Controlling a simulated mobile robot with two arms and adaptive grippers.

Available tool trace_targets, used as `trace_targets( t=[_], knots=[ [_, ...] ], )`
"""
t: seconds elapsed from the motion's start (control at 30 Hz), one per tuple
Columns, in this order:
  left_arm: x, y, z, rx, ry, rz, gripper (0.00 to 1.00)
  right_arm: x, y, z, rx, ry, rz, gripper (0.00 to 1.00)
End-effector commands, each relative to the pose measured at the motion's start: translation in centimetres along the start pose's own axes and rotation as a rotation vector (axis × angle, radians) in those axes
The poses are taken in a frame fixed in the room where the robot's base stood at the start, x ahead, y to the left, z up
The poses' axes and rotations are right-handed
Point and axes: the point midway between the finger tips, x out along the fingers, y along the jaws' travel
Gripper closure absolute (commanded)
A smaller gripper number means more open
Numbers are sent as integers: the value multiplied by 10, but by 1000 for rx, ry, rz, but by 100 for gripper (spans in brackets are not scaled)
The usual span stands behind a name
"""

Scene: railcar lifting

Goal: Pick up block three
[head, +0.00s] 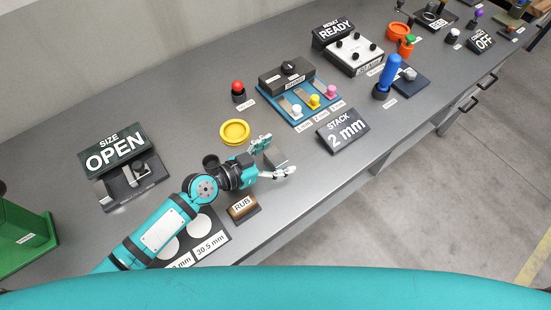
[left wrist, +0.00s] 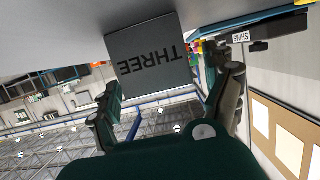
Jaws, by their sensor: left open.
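Block three is a grey block (head: 276,158) on the grey bench in the head view. In the left wrist view its face (left wrist: 152,62) carries the word THREE, upside down. My left gripper (head: 278,155) is open, with its fingers on either side of the block. In the left wrist view the fingers of the left gripper (left wrist: 168,92) also stand apart, with the block between and beyond them. A gap shows on the right side; I cannot tell whether the left finger touches it. My right gripper is not in view.
A yellow ring dish (head: 234,132) lies behind the gripper, and a brown RUB block (head: 242,207) stands in front. The STACK 2 mm sign (head: 343,131) and a blue shim tray (head: 300,105) are to the right. The OPEN size gauge (head: 118,152) is left.

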Motion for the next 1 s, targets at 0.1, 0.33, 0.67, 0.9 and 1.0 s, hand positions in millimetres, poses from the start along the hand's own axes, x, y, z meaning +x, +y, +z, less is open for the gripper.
trace_targets(
  t=[0.1,0.33,0.67,0.9,1.0],
  knots=[
    [0,0,0,0,0,0,28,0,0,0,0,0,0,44],
    [0,0,0,-1,0,0,58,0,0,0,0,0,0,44],
    [0,-1,-2,0,3,-1,91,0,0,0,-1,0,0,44],
    [-1,-1,-4,0,4,-1,91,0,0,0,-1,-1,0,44],
    [-3,-1,-10,1,5,-1,91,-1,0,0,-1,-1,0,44]
  ],
)
